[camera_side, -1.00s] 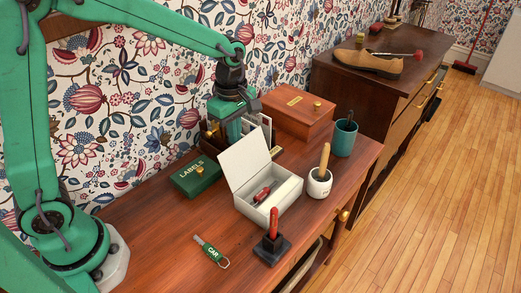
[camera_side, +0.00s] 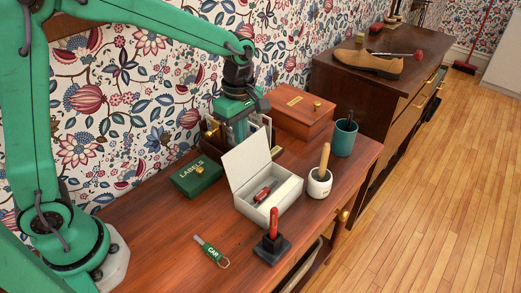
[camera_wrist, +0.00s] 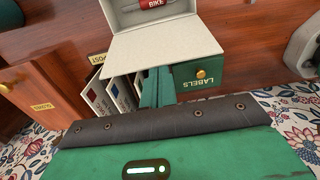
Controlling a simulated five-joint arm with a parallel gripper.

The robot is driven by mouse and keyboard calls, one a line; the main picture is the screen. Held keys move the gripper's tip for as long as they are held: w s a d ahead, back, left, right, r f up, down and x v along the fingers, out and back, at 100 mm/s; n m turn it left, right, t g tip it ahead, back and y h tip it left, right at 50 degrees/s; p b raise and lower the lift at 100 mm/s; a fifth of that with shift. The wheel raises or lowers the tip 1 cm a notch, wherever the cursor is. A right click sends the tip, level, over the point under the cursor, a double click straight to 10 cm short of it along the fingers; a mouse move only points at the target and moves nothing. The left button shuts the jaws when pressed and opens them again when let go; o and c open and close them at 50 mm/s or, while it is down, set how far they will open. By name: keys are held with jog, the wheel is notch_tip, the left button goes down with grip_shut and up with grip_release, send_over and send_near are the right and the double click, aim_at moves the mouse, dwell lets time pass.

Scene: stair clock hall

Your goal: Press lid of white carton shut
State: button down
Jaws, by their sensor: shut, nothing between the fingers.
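The white carton (camera_side: 270,214) stands on the wooden desk with its lid (camera_side: 246,161) swung open, tilted up and back toward the wall. A red tag reading BIKE (camera_wrist: 155,4) lies inside it. The lid (camera_wrist: 165,45) also shows in the wrist view, its free edge toward my gripper. My gripper (camera_wrist: 157,78) is shut and empty, behind the lid on the wall side. In the side view my gripper (camera_side: 236,130) points down and its tips are hidden behind the lid. I cannot tell whether it touches the lid.
A green LABELS box (camera_side: 196,176) sits left of the carton. A letter rack (camera_wrist: 115,92) and a wooden box (camera_side: 298,115) stand behind. A white pot (camera_side: 319,184), a teal cup (camera_side: 344,139) and a red-handled stamp (camera_side: 272,246) stand nearby. A green CAR tag (camera_side: 212,251) lies in front.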

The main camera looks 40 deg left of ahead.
jog(key=shift+w+d+f, duration=0.1)
jog(key=shift+d+f, duration=0.65)
jog(key=shift+d, duration=1.6)
jog(key=shift+d+f, duration=0.75)
jog(key=shift+d, duration=1.55)
jog(key=shift+w+d+f, duration=0.1)
jog(key=shift+d+f, duration=0.65)
jog(key=shift+d, duration=1.6)
jog(key=shift+a+f, duration=0.1)
jog(key=shift+a, duration=0.1)
jog(key=shift+a+f, duration=0.25)
jog(key=shift+a, duration=0.25)
